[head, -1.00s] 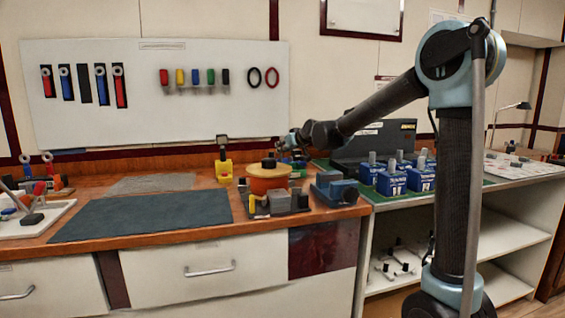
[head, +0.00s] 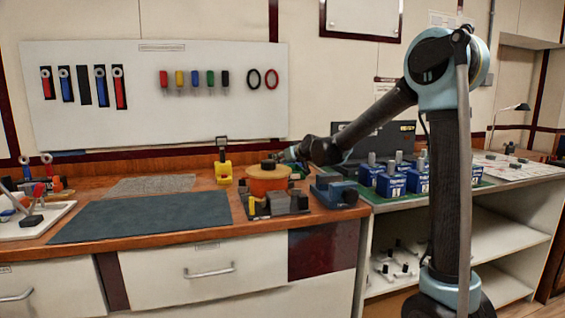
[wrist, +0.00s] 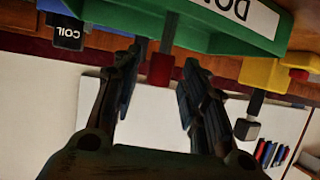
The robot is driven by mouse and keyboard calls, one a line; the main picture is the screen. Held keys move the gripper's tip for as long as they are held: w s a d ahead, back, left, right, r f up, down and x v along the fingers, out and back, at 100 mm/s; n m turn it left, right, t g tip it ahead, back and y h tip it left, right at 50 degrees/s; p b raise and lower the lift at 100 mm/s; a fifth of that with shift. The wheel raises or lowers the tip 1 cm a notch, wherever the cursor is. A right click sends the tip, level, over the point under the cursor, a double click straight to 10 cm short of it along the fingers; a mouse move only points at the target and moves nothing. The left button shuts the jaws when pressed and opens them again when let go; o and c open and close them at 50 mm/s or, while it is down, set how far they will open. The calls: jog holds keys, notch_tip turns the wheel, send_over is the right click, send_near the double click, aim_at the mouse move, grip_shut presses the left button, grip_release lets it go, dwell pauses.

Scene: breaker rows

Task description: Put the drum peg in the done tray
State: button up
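In the wrist view, which is upside down, a peg with a red block and a dark grey shaft (wrist: 160,70) sits between the fingers of my gripper (wrist: 162,65). In the head view my gripper (head: 283,155) is small, behind the orange drum (head: 268,181), with the tray mostly hidden.
A yellow block with a black post (wrist: 268,74) stands close to the right finger in the wrist view. In the head view, a blue-grey vise (head: 335,192) stands right of the drum; the dark mat (head: 140,218) is clear.

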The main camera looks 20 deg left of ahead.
jog(key=v, duration=1.2)
dwell(0.4)
